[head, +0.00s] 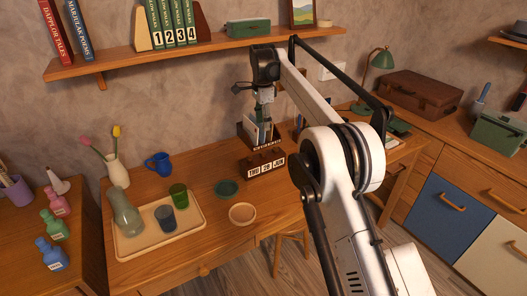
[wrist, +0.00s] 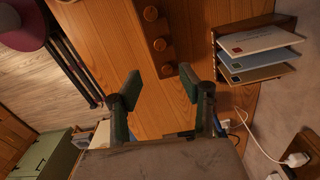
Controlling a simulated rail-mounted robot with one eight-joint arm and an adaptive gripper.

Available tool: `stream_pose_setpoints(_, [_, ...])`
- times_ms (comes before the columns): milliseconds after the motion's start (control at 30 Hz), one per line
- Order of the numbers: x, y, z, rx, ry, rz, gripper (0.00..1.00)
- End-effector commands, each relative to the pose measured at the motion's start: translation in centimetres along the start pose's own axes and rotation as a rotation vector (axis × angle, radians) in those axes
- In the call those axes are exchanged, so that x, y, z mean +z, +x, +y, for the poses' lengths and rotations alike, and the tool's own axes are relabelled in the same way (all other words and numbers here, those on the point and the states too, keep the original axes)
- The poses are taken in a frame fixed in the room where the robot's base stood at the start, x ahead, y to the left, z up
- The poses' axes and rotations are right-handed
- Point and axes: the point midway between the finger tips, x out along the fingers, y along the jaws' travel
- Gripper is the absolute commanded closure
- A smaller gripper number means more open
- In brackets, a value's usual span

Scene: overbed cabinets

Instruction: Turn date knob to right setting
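The wooden date calendar (head: 265,165) stands on the desk in the head view. Its white tiles seem to read THU, a number in the twenties, and JUN; the number is too small to be sure. In the wrist view a wooden block with three round knobs is seen from above: one far knob (wrist: 150,13), a middle knob (wrist: 159,44) and a near knob (wrist: 167,70). My gripper (wrist: 160,79) is open and empty, with its green-padded fingers apart. The near knob appears between the fingertips; I see no contact. In the head view my gripper (head: 262,128) hangs over the calendar.
A letter rack (wrist: 222,52) with several envelopes stands close beside the knobs. A tray (head: 130,250) with a vase and cups, a green dish (head: 227,188) and a tan bowl (head: 242,213) are left of the calendar. A shelf (head: 190,52) is above.

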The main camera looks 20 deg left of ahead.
Motion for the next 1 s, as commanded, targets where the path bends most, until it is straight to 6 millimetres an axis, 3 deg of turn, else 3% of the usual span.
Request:
stream_pose_setpoints(167, [0.0, 2.1, 0.0, 0.0, 0.0, 0.0, 0.61])
stream_pose_setpoints(700, [0.0, 11.5, 0.0, -0.001, -0.001, 0.0, 0.61])
stream_pose_setpoints(1000, [0.0, 13.4, 0.0, -0.001, -0.001, 0.0, 0.61])
